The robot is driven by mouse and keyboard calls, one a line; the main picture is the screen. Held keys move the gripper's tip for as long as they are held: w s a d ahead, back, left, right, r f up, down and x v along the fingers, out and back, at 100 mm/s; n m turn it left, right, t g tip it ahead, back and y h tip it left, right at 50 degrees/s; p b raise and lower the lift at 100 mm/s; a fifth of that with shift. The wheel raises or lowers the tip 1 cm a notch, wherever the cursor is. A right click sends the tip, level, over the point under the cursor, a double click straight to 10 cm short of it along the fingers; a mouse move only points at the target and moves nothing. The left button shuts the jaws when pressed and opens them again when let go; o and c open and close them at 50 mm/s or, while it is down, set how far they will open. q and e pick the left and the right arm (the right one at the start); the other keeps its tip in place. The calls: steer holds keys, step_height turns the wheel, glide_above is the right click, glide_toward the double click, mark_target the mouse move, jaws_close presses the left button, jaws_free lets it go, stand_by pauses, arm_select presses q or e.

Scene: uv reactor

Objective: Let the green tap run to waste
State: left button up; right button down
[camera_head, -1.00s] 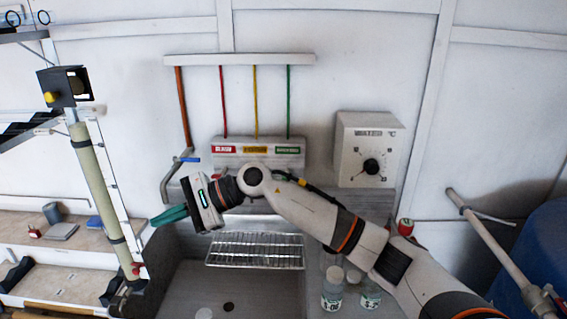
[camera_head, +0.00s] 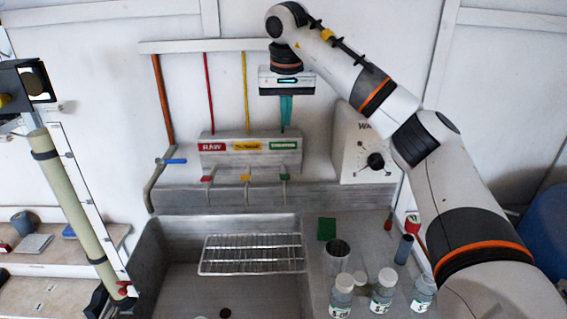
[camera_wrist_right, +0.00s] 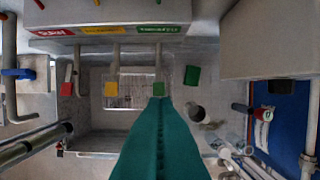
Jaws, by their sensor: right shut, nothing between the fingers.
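The green tap (camera_head: 284,178) is the rightmost of three small taps under the labelled panel (camera_head: 250,160). Its green end shows in the right wrist view (camera_wrist_right: 158,88), just beyond my fingertips. The yellow tap (camera_head: 245,178) and red tap (camera_head: 207,178) are to its left. My right gripper (camera_head: 286,130) points down in front of the panel's green label, above the green tap. Its teal fingers are together and empty. I cannot tell whether it touches the tap. The sink (camera_head: 148,262) with a drain hole (camera_head: 226,313) lies below. My left gripper is not in view.
A wire rack (camera_head: 252,255) spans the sink. A dial box (camera_head: 350,165) is on the wall at right, and a blue-handled pipe (camera_head: 155,180) at left.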

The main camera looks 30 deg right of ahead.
steer(key=p, duration=0.3)
glide_above(285, 175)
steer(key=f, duration=1.2)
steer(key=shift+s+a+f, duration=0.15)
steer(key=shift+s+f, duration=0.1)
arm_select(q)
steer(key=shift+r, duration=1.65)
arm_select(e)
steer(key=shift+s+f, duration=0.15)
steer(key=shift+f, duration=0.5)
steer(key=shift+a, duration=0.1)
